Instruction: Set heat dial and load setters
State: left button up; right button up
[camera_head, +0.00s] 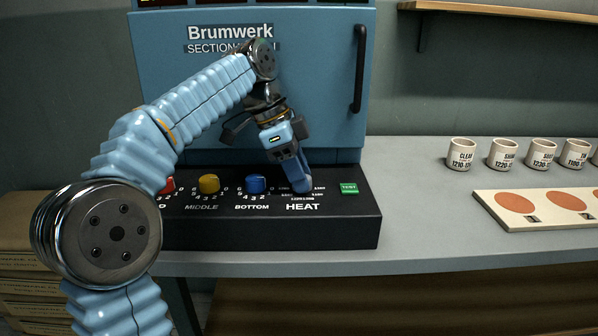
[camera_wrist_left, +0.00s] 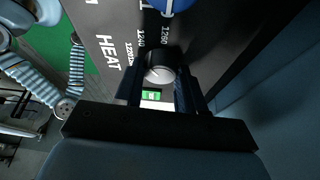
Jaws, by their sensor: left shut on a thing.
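My left gripper (camera_head: 300,184) reaches down to the HEAT dial on the black control panel (camera_head: 340,230). Its fingers are shut on the dial and hide it in the head view. In the left wrist view the dial (camera_wrist_left: 160,74) is a round silver knob with a pointer line, between the two fingers (camera_wrist_left: 160,85). Temperature numbers are printed around it; I cannot tell exactly which one the pointer meets. Labelled white cups, among them a CLEAR cup (camera_head: 461,154), stand in a row at the right. My right gripper is out of view.
Left of HEAT are a blue BOTTOM knob (camera_head: 256,184), a yellow MIDDLE knob (camera_head: 209,184) and a red knob (camera_head: 168,186). A green TEST button (camera_head: 349,188) sits right of it. The blue kiln (camera_head: 330,130) stands behind. A pale board (camera_head: 530,208) with orange discs lies at the right.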

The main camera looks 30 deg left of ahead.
pick_arm(q)
jog(key=shift+m, duration=0.4)
jog(key=o, duration=1)
